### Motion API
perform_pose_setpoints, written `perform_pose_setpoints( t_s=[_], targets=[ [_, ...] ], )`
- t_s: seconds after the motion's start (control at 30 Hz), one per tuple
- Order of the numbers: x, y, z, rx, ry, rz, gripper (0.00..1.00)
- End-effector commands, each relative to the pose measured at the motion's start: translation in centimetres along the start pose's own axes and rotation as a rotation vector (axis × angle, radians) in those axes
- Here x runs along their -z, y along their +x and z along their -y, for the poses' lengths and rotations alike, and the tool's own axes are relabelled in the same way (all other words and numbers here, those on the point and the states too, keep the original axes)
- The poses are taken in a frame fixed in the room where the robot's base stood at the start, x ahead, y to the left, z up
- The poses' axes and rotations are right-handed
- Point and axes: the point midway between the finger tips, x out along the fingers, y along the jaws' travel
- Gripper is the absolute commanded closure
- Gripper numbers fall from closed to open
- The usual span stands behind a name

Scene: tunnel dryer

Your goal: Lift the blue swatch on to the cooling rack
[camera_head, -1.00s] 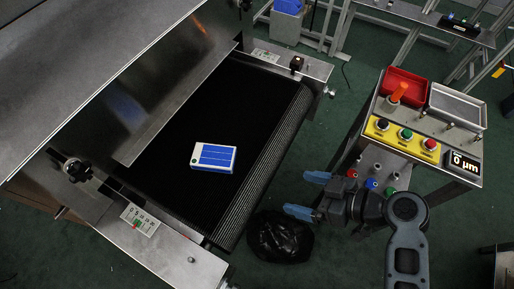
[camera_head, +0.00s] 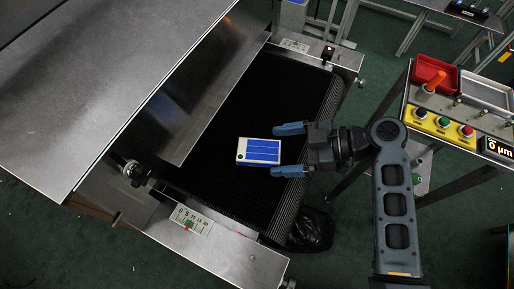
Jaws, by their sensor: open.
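The blue swatch (camera_head: 259,151), a small block with blue panels and white edges, lies on the black dryer belt (camera_head: 238,116) near its outfeed end. My gripper (camera_head: 289,150) reaches in from the right, above the belt end. Its two blue fingertips are apart, one by the swatch's upper right corner and one by its lower right corner, with nothing clearly held. I cannot tell how high the fingers are above the belt. I cannot identify a cooling rack for certain in this view.
The metal dryer hood (camera_head: 130,80) covers the belt's left part. A control stand with a yellow button panel (camera_head: 439,125), a red tray (camera_head: 434,76) and a grey tray (camera_head: 486,92) stands at the right. A black bag (camera_head: 311,230) lies on the floor below the belt end.

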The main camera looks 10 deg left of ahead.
Motion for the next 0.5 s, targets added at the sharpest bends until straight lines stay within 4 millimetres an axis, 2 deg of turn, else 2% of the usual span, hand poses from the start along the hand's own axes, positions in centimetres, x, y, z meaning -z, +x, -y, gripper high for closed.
perform_pose_setpoints(
  t_s=[0.23,0.5],
  targets=[
    [-0.1,3.4,-0.4,0.003,0.000,0.000,0.04],
    [-0.2,4.0,-0.5,0.000,0.001,0.001,0.04]
  ],
)
